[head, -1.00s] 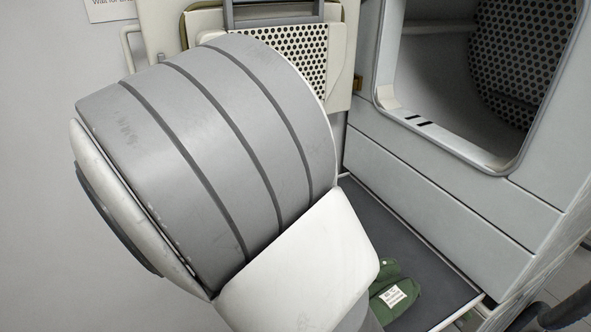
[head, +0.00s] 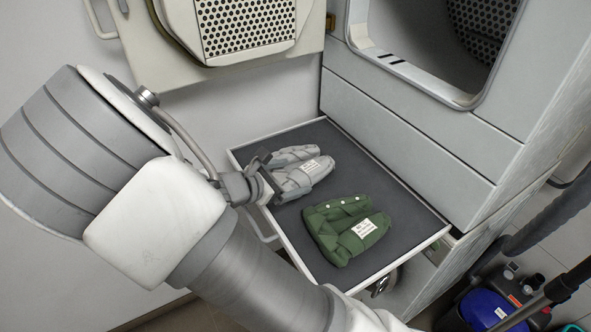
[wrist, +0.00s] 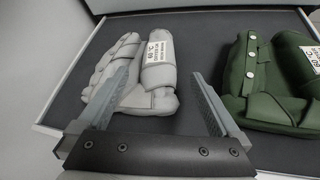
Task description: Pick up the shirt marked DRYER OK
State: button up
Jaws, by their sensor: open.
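A folded grey shirt (head: 302,176) with a white label lies on the dark pull-out shelf (head: 405,200), towards its back left. In the wrist view the grey shirt (wrist: 158,75) has a label headed "60 °C"; the smaller lines appear to include DRYER OK but are hard to read. A folded green shirt (head: 346,228) with white buttons and a label lies nearer the front; in the wrist view the green shirt (wrist: 265,75) is at right, its label partly cut off. My gripper (head: 268,174) is open at the grey shirt's left end. In the wrist view my gripper's fingers (wrist: 160,78) frame the grey shirt; contact is unclear.
The shelf has a raised pale rim (head: 290,250). An open perforated door (head: 250,25) hangs above at the back, and the dryer opening (head: 430,45) is at upper right. Hoses and a blue-lidded machine (head: 495,310) stand on the floor at lower right.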

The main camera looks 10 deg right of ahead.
aim_at(302, 173)
jog(key=b+x, duration=0.1)
jog(key=x, duration=0.5)
jog(key=shift+w+d, duration=0.2)
grip_shut()
dwell(0.4)
